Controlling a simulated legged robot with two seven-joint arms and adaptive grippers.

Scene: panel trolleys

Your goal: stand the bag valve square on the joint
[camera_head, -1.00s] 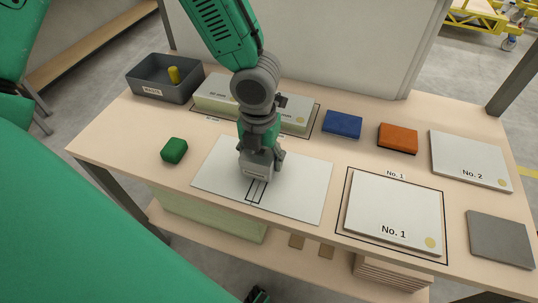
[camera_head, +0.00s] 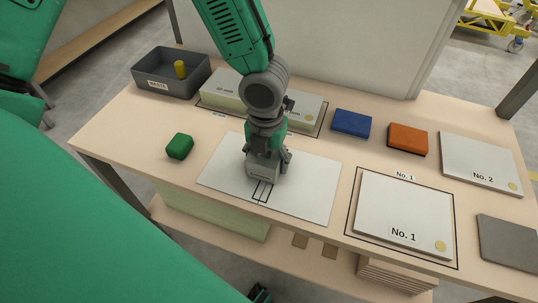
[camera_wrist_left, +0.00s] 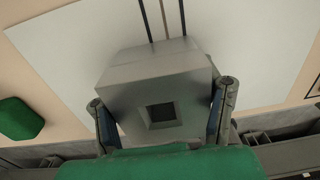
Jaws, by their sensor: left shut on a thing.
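The bag valve (camera_head: 262,171) is a grey block. In the left wrist view its upper face (camera_wrist_left: 155,100) shows a dark square hole. My left gripper (camera_wrist_left: 165,112) is shut on it, one finger on each side. It also shows in the head view (camera_head: 266,160), pointing down over the white panels. The joint (camera_wrist_left: 166,20) is a thin seam between two black lines, and it also shows in front of the valve (camera_head: 262,192). The valve looks roughly in line with these marks. Its underside is hidden, so I cannot tell whether it touches the panels.
A green block (camera_head: 179,146) lies left of the panels. Blue (camera_head: 351,123) and orange (camera_head: 407,138) blocks lie to the right, near panel No. 1 (camera_head: 400,205) and panel No. 2 (camera_head: 480,160). A grey bin (camera_head: 150,81) and a pale long block (camera_head: 222,91) stand behind.

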